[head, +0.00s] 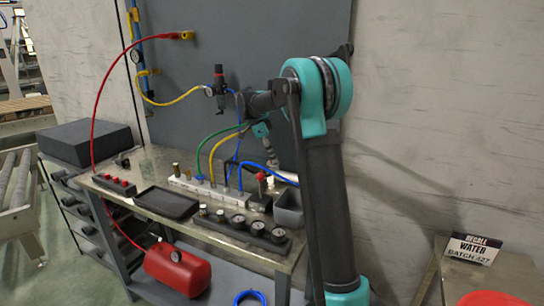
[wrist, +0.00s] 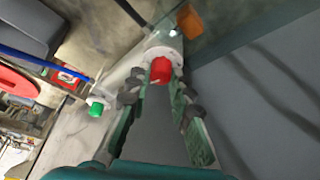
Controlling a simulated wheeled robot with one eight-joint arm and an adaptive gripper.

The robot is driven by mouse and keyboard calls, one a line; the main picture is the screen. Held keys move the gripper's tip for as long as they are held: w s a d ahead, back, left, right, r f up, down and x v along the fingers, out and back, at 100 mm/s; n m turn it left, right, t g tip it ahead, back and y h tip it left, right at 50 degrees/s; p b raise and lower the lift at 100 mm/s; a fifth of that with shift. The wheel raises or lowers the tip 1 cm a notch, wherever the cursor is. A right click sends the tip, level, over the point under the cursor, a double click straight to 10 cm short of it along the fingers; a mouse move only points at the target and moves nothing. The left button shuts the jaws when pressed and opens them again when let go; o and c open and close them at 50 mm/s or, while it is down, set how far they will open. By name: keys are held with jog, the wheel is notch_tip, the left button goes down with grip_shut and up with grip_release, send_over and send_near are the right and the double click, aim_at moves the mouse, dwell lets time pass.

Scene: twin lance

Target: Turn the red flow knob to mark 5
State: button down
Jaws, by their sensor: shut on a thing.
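The red flow knob (wrist: 161,70) is a short red cylinder standing on a pale round base (wrist: 163,52). My gripper (wrist: 160,82) has its two fingertips on either side of the knob, shut on it, in the wrist view. Mark numbers cannot be read, so the knob's setting cannot be told. In the head view my gripper (head: 272,160) points down over the back right of the workbench. The knob between the fingers cannot be made out there.
A green knob (wrist: 96,109) and an orange-red part (wrist: 190,22) are near my gripper. On the bench stand a grey bin (head: 289,210), a gauge row (head: 240,232) and a black tray (head: 166,203). Yellow, green and blue hoses (head: 222,143) rise close to my arm.

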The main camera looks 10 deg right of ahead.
jog(key=c, duration=1.3)
grip_release()
jog(key=shift+c, duration=0.2)
jog(key=shift+r, duration=0.1)
jog(key=v, duration=1.1)
jog(key=shift+a+r, duration=0.15)
jog(key=shift+r, duration=0.25)
